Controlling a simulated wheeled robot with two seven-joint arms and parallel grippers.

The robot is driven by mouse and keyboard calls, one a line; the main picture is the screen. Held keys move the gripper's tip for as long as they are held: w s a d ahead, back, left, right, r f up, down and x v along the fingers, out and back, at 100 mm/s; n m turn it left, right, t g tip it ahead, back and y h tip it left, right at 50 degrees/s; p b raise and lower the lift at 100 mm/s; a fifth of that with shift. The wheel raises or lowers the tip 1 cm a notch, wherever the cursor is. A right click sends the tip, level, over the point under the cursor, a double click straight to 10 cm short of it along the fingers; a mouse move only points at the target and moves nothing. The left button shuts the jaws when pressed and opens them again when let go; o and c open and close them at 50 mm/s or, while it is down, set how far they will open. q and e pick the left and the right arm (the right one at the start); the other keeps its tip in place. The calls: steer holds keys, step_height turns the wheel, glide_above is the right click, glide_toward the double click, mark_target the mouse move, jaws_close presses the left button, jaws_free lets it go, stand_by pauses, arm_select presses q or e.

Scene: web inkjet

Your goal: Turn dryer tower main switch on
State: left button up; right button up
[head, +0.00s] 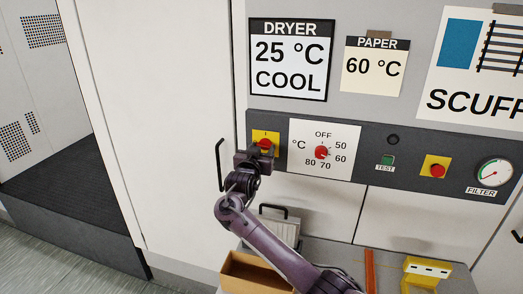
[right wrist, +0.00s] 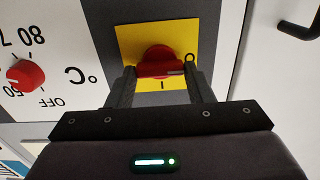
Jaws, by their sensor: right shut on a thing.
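The main switch is a red rotary knob on a yellow plate at the left end of the dark control panel (head: 448,189). Its knob (head: 265,143) shows partly behind my right gripper (head: 261,150) in the head view. In the right wrist view, which is upside down, the red knob (right wrist: 158,64) has its handle bar lying crosswise between my fingertips (right wrist: 162,76), which are shut on its ends. An O mark shows beside the bar's right end and an I mark below the knob there. My left gripper is not in view.
A red temperature dial (head: 321,152) is just right of the switch. A green test button (head: 387,160), another red knob on yellow (head: 436,168) and a filter gauge (head: 493,172) lie further right. A black door handle (head: 220,164) is close left. A cardboard box (head: 253,274) is below.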

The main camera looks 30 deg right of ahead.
steer(key=shift+f+m+b, duration=0.15)
steer(key=shift+m+b, duration=0.15)
steer(key=shift+b, duration=0.35)
steer(key=m+b, duration=1.2)
steer(key=b, duration=0.2)
steer(key=shift+f+b, duration=0.2)
steer(key=shift+b, duration=0.15)
steer(key=m+b, duration=0.2)
steer(key=m, duration=0.1)
steer(key=shift+b, duration=0.35)
steer(key=shift+m+b, duration=0.8)
steer(key=shift+m, duration=0.3)
steer(key=shift+s+d+r, duration=0.1)
steer(key=o, duration=1)
steer(key=shift+r, duration=0.1)
